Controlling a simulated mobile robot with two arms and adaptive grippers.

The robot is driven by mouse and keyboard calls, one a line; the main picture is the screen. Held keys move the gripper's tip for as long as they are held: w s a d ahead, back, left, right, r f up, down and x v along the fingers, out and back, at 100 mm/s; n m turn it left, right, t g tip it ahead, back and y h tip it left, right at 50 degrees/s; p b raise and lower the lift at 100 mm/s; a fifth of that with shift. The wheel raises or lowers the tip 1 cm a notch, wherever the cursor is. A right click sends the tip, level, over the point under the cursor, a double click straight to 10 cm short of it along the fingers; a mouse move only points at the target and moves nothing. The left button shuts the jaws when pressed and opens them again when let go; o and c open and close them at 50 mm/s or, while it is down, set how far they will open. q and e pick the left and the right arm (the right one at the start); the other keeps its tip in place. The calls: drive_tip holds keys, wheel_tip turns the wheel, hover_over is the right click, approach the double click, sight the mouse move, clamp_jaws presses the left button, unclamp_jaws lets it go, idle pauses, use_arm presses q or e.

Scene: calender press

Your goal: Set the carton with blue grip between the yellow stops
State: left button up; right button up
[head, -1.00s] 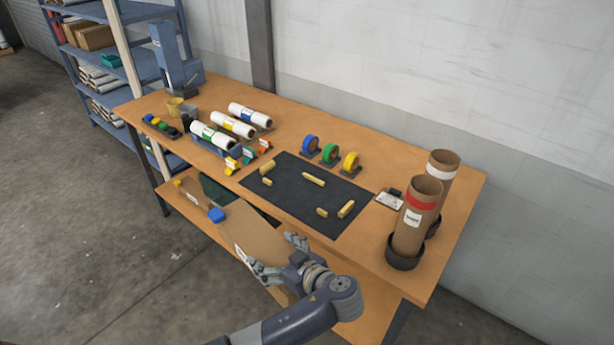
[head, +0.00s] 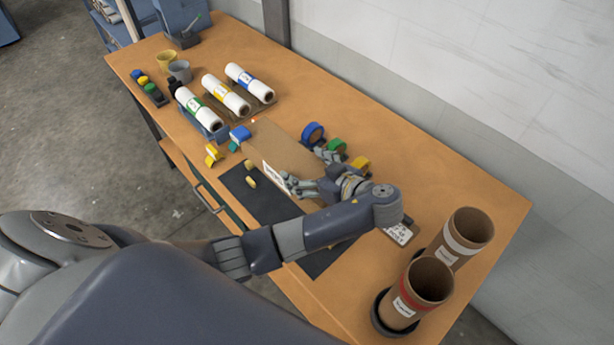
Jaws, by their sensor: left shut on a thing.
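The flat brown carton (head: 275,145) has a white label and a blue grip (head: 240,133) at its left end. My left gripper (head: 302,186) is shut on the carton's near right part. The carton is over the back of the dark mat (head: 262,208); I cannot tell how high above it. Two small yellow stops (head: 251,181) show on the mat in front of the carton. The other stops are hidden by the carton and my arm. My right gripper is out of view.
Blue, green and yellow tape rolls (head: 313,134) stand close behind the carton. White rolls (head: 225,95) lie to the left, with a yellow tape dispenser (head: 212,155) nearer. Two cardboard tubes (head: 465,238) stand at the right. The bench's back right is clear.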

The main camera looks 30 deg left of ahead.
use_arm(q)
drive_tip(key=f, duration=0.2)
drive_tip(key=s+f, duration=0.1)
drive_tip(key=f, duration=0.1)
drive_tip(key=shift+f, duration=0.4)
drive_tip(key=f, duration=0.4)
drive_tip(key=shift+w+f, duration=0.2)
drive_tip(key=shift+f, duration=0.1)
drive_tip(key=o, duration=1.5)
drive_tip(key=shift+s+d, duration=0.1)
drive_tip(key=shift+d, duration=0.15)
drive_tip(key=v, duration=0.6)
drive_tip(key=shift+s+d+b, duration=0.1)
drive_tip(key=shift+d+b, duration=0.05)
drive_tip(key=shift+b, duration=0.2)
drive_tip(key=shift+s+d+r, duration=0.15)
drive_tip(key=shift+d+r, duration=0.1)
drive_tip(key=shift+d, duration=0.05)
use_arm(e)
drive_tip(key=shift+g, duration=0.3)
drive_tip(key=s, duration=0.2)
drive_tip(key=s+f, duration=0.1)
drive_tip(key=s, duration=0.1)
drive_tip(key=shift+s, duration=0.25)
